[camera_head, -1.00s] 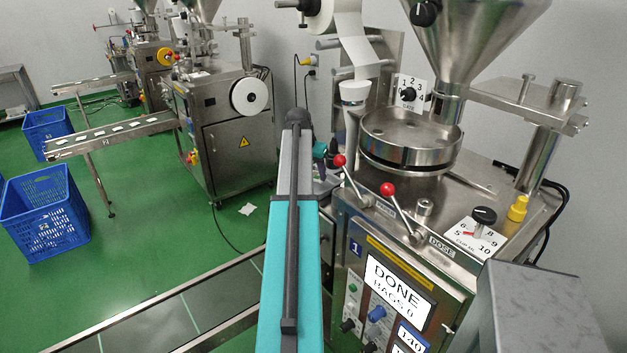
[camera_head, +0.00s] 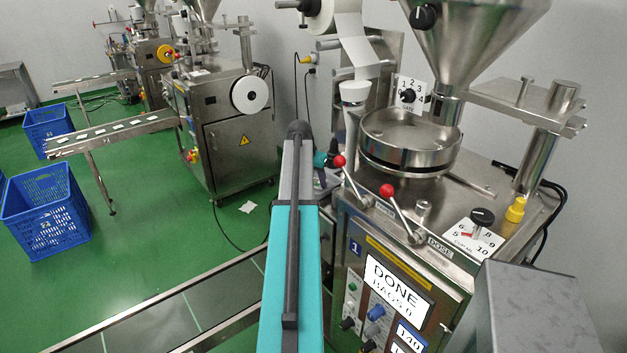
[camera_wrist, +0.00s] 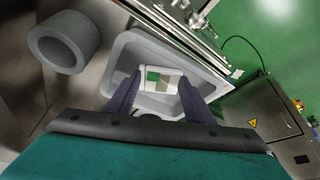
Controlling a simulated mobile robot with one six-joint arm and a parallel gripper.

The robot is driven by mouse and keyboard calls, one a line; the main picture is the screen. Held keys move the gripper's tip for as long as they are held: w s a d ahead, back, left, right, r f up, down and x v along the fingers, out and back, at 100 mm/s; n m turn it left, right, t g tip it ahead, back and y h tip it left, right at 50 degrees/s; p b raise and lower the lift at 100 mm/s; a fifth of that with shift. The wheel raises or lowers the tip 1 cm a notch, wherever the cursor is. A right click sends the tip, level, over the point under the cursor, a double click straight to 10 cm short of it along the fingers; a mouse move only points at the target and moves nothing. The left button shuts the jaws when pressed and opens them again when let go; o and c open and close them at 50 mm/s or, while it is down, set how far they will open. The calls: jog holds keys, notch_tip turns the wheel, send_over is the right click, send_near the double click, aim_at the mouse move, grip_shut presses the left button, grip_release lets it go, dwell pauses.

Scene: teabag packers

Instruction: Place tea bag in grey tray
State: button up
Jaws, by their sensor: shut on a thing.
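In the wrist view, my gripper (camera_wrist: 159,79) is shut on a small white tea bag (camera_wrist: 165,85) with a green patch, held between the two dark fingers. The grey tray (camera_wrist: 126,48) is behind and around the bag in this view, so the bag appears over its inside. I cannot tell how high the bag is above the tray floor.
A grey ring-shaped roll (camera_wrist: 62,42) is left of the tray. The packing machine (camera_head: 385,270), with a screen reading DONE and red-knobbed levers, stands right of my arm. A conveyor (camera_head: 165,315) runs at lower left. Blue crates (camera_head: 45,215) stand on the green floor.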

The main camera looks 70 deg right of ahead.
jog(key=o, duration=1)
jog(key=b+v, duration=0.2)
jog(key=v, duration=1)
jog(key=shift+w+r, duration=0.1)
dwell(0.4)
